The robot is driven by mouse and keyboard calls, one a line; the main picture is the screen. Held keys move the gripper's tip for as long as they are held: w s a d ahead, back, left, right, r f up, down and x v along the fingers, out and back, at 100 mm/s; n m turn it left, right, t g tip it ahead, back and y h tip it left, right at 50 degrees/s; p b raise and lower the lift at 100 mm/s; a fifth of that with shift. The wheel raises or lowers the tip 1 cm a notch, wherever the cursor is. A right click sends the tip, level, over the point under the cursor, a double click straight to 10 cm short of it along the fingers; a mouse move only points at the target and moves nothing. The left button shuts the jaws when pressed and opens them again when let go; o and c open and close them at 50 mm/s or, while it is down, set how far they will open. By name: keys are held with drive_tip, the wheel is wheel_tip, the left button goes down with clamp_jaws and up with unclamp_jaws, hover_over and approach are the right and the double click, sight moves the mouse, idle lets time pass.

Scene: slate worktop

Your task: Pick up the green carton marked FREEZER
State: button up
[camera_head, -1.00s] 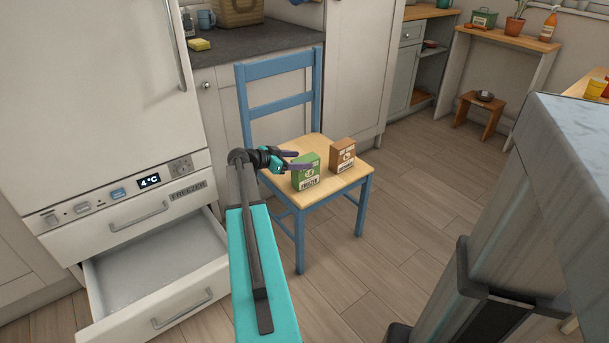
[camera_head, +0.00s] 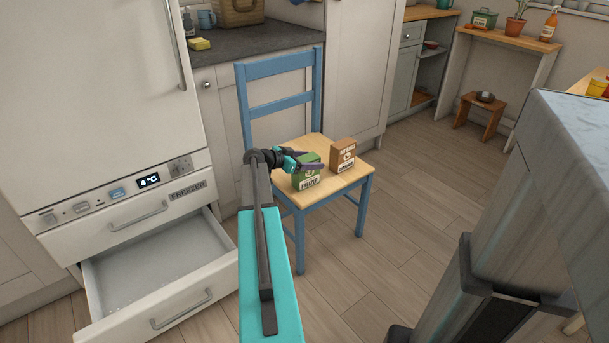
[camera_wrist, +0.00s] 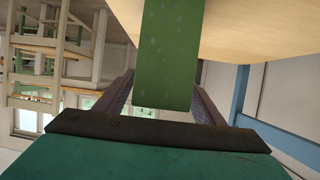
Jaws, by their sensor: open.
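The green carton (camera_head: 306,179) marked FREEZER stands upright near the front of the chair's wooden seat. My gripper (camera_head: 318,160) is open at its upper part, with one finger in front of it and one behind. In the wrist view the green carton (camera_wrist: 166,55) reaches down between the two spread fingers of my gripper (camera_wrist: 163,98). A gap shows beside each finger there, though I cannot tell whether either touches. The fingers and wrist hide part of the carton's top and left side.
A brown carton (camera_head: 343,154) stands on the seat just right of and behind the green one. The blue chair (camera_head: 280,68) has its backrest behind. An open freezer drawer (camera_head: 150,262) is at left. A grey-topped counter (camera_head: 580,150) is at right.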

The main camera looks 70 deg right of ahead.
sight(313, 155)
drive_tip(key=shift+x, duration=0.85)
drive_tip(key=c, duration=1.3)
drive_tip(key=shift+r, duration=0.2)
drive_tip(key=shift+c, duration=0.2)
drive_tip(key=shift+r, duration=0.6)
wheel_tip(313, 155, up, 2)
drive_tip(key=shift+r+p, duration=0.1)
drive_tip(key=shift+p, duration=0.4)
drive_tip(key=s+a+r+p, duration=0.1)
drive_tip(key=s+a, duration=0.7)
drive_tip(key=a, duration=0.6)
